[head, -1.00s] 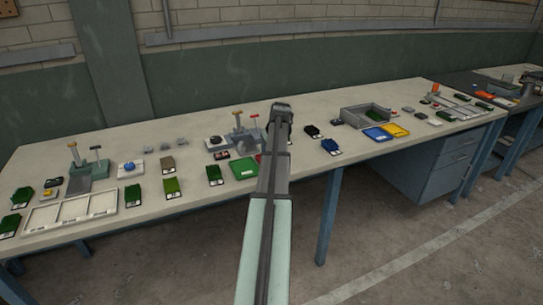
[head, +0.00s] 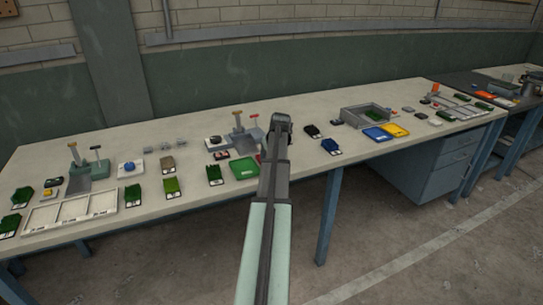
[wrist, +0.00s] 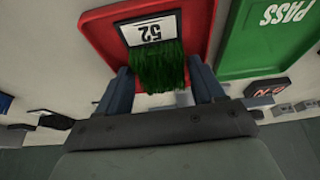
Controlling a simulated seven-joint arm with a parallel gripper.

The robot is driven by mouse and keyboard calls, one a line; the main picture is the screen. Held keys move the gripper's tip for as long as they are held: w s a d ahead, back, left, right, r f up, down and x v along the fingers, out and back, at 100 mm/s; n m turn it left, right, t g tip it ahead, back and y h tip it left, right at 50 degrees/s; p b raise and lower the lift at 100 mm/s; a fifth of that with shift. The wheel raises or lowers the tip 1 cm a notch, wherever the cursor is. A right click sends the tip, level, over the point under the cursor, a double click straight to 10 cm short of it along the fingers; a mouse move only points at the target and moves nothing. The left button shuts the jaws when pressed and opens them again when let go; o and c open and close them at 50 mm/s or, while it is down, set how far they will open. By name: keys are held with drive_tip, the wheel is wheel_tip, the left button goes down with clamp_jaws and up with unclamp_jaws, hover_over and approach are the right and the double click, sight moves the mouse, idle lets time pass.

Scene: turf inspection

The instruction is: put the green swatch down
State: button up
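The green swatch (wrist: 160,65) shows in the wrist view as dark green turf with a white label reading 52. It lies between the two fingers of my gripper (wrist: 160,80), which meet its sides; my gripper looks shut on it. The swatch is over the red tray (wrist: 100,38); whether it touches the tray floor I cannot tell. In the head view my gripper (head: 280,122) hides the swatch, and only a sliver of the red tray (head: 258,158) shows.
A green tray (head: 244,168) marked PASS (wrist: 288,14) is beside the red one. Blue (head: 378,134) and yellow (head: 396,130) trays, a grey bin (head: 352,117) and a white three-part frame (head: 72,212) are on the bench. Several other swatches lie along it.

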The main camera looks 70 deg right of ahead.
drive_tip(key=v, duration=1.2)
drive_tip(key=shift+r, duration=0.15)
drive_tip(key=shift+w, duration=0.1)
idle(0.4)
